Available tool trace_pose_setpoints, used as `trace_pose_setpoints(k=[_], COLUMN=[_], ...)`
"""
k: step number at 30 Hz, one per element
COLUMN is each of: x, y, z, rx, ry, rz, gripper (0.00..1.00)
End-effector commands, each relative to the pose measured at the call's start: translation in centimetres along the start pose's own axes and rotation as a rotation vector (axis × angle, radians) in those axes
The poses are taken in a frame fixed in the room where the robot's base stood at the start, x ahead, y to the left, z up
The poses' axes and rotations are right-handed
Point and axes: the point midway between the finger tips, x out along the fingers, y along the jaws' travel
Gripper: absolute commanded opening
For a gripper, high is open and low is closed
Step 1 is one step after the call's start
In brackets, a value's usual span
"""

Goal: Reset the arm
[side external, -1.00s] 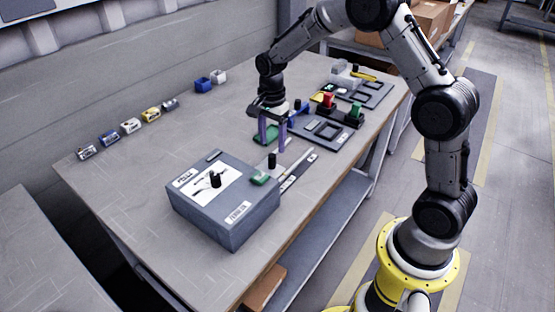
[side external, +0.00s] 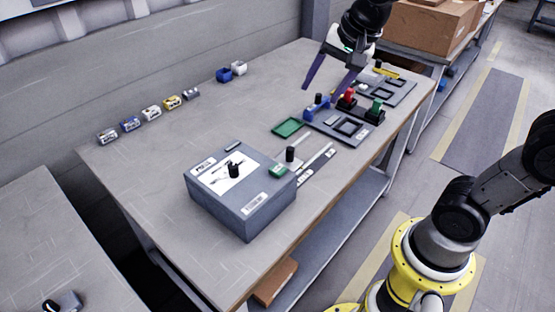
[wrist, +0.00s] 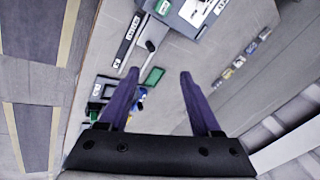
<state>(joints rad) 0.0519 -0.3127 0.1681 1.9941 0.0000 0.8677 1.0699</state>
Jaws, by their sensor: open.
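My gripper (side external: 333,78) is raised above the far part of the workbench (side external: 150,183), with its two purple fingers spread wide. Nothing is between them. In the wrist view my gripper (wrist: 158,80) also shows open and empty, with the bench below it. The upper arm leaves the top of the side view, so its middle links are out of frame.
A grey box (side external: 240,190) with a black knob stands on the near bench. A green tray (side external: 291,127), a blue part (side external: 317,107), a red part (side external: 347,97) and a green part (side external: 375,111) sit beyond it. Several small boxes (side external: 151,113) line the wall side.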

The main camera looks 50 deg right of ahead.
Motion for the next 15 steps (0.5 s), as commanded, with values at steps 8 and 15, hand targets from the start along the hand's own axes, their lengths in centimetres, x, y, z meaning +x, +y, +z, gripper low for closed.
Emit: trace_pose_setpoints(k=[8,15], x=[-5.1,-3.3], y=[8.6,13.5], z=[5.8,8.4], rx=[-0.538,-0.954], ry=[0.071,0.052], rz=[-0.108,-0.067], gripper=[0.65,0.65])
